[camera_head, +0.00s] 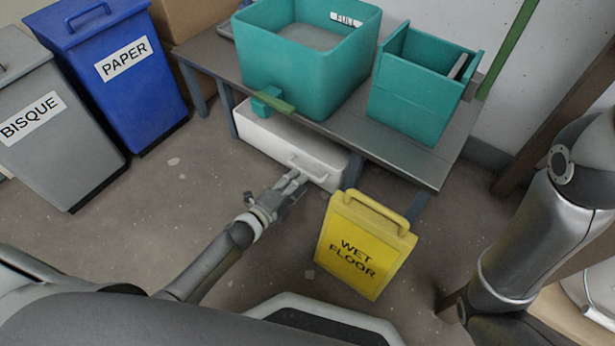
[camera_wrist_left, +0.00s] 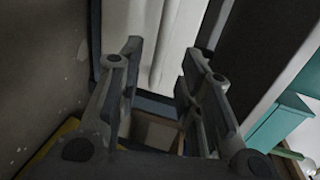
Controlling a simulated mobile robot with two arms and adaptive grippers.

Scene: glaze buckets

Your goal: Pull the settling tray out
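The settling tray is the long white tray (camera_head: 270,138) under the grey metal table, with a handle (camera_head: 308,167) on its front face. My left gripper (camera_head: 296,180) is low in front of that face, close to the handle. In the left wrist view its two fingers (camera_wrist_left: 160,68) stand apart, with the white tray (camera_wrist_left: 180,35) ahead of and between them. I cannot tell whether the fingers touch the handle. My right arm shows at the right of the head view, but its gripper is out of view.
A yellow wet floor sign (camera_head: 362,250) stands just right of my left gripper. The table (camera_head: 400,160) carries two teal buckets (camera_head: 300,75) (camera_head: 415,90), one with a spout. Grey (camera_head: 50,130) and blue bins (camera_head: 125,80) stand left. Floor before the tray is mostly clear.

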